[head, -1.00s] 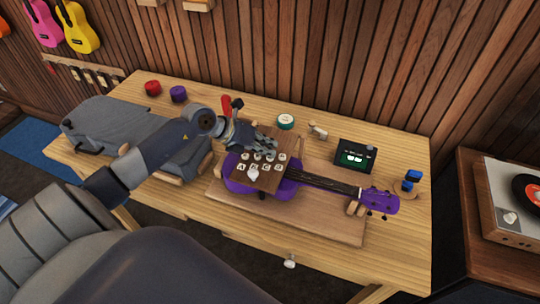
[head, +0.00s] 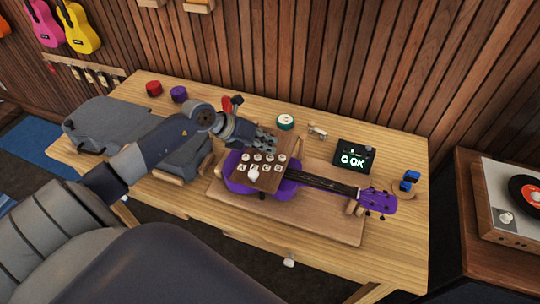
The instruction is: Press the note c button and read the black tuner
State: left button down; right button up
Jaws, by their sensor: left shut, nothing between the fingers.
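A purple ukulele (head: 240,186) lies on a wooden board, its neck pointing right. A small brown wooden panel (head: 264,184) with several white buttons (head: 258,157) sits over its body; the letters are too small to read surely. My left gripper (head: 268,149) is shut and empty at the back edge of the panel, by the back row of buttons. I cannot tell whether it touches one. The black tuner (head: 353,155) stands behind the neck, and its screen shows "C OK" with a small green mark above. My right gripper is not in view.
A round green-and-white tin (head: 286,122) and a small metal part (head: 317,131) are at the back. Red (head: 153,88) and purple (head: 179,94) spools stand at the back left. A grey case (head: 110,126) lies left. A blue item (head: 409,180) is at the right.

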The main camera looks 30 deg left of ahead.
aim_at(268, 155)
pick_arm(q)
jog(key=shift+r+p, duration=1.85)
jog(key=shift+r, duration=0.65)
